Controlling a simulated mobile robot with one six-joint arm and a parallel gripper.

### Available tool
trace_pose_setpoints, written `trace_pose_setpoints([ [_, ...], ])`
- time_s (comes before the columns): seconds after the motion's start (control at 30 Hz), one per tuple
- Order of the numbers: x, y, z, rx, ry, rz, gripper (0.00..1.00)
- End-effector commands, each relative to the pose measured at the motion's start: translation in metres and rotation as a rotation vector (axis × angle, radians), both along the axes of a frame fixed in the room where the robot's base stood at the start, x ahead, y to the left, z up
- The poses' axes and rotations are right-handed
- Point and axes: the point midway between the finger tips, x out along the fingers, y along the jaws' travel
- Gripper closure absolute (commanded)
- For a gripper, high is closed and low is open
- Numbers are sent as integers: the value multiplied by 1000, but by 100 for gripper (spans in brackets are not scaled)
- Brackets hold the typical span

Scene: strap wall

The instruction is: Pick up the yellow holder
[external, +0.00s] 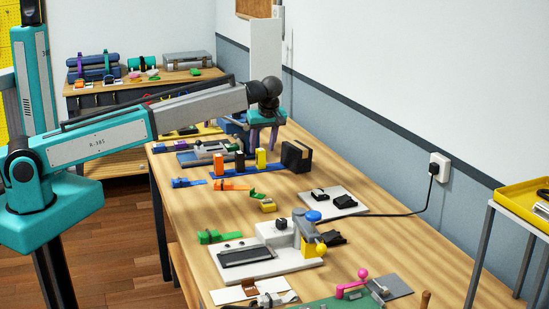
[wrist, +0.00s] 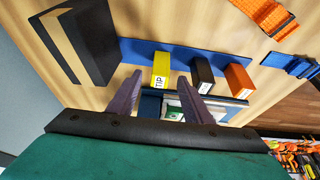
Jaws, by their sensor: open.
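The yellow holder (external: 261,158) is a small upright block at the right end of a row on a blue strip in the external view. In the wrist view the yellow holder (wrist: 161,66) bears a white label reading "TIP". My gripper (external: 263,138) is open and empty, pointing down above and behind the row. In the wrist view its two purple fingers (wrist: 159,77) appear on either side of the yellow holder's labelled end, with no visible contact. The distance between fingertips and holder is hard to tell.
A black holder (wrist: 202,70) and an orange holder (wrist: 239,79) stand beside the yellow one on the blue strip (wrist: 185,54). A large dark block (external: 296,156) stands close to its right. Orange and blue straps lie nearby. A grey-white device (external: 265,251) sits farther forward.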

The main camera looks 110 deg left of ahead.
Motion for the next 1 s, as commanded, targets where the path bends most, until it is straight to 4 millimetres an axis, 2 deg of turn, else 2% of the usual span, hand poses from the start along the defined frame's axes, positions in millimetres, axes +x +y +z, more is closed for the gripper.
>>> trace_pose_setpoints([
  [0.5, -12, 12, -42, -1, 0, 0, 55],
  [1.0, -13, 12, -44, 0, 0, 1, 55],
])
